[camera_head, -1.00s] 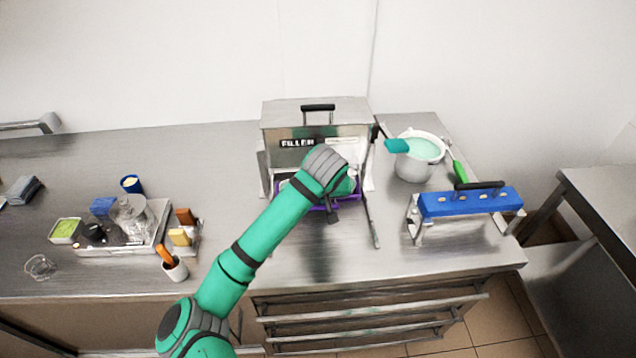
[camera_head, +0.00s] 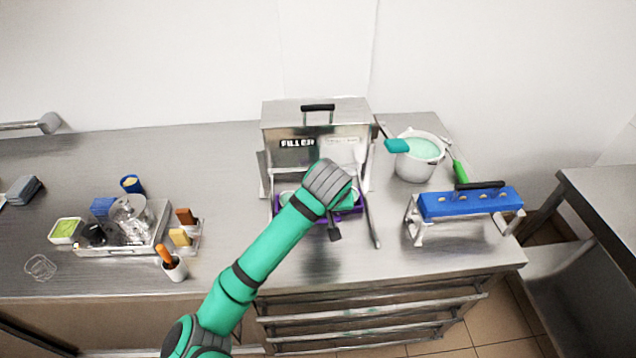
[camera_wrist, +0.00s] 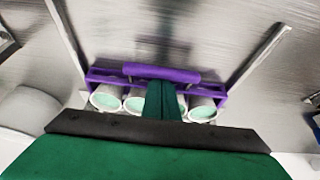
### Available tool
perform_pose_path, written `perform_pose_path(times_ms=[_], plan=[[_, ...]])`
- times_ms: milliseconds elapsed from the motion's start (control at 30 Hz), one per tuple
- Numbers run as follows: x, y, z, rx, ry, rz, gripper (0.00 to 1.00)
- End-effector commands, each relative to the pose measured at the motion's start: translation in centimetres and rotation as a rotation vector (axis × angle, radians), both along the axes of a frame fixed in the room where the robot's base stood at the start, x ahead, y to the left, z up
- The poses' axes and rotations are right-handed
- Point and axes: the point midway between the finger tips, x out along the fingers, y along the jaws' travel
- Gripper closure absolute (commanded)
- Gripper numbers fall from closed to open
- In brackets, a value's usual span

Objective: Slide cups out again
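A purple rack (camera_wrist: 220,98) holds several white cups (camera_wrist: 108,97) with pale mint filling in a row. Its purple handle bar (camera_wrist: 190,76) stands out in front. In the head view the rack (camera_head: 277,208) sits at the bottom front of the steel filler box (camera_head: 345,130), partly hidden by my arm. My gripper (camera_wrist: 160,84) is at the middle of the handle, its green fingers crossing over the cup row. The fingers look close together, but I cannot tell whether they are closed on the handle. The middle cups are partly hidden behind them.
Metal rails (camera_wrist: 258,54) flank the rack. To the right stand a pot of mint mix (camera_head: 412,165) and a blue bar on a stand (camera_head: 470,204). A tray of jars and utensils (camera_head: 150,240) is at left. Bare counter lies in front.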

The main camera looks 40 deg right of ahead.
Motion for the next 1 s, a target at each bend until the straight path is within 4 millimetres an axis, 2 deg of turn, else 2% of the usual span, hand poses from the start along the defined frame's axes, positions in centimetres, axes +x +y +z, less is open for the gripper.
perform_pose_path(times_ms=[1000], plan=[[-3.8,2.2,0.0,0.0,0.0,-0.001,1.0]])
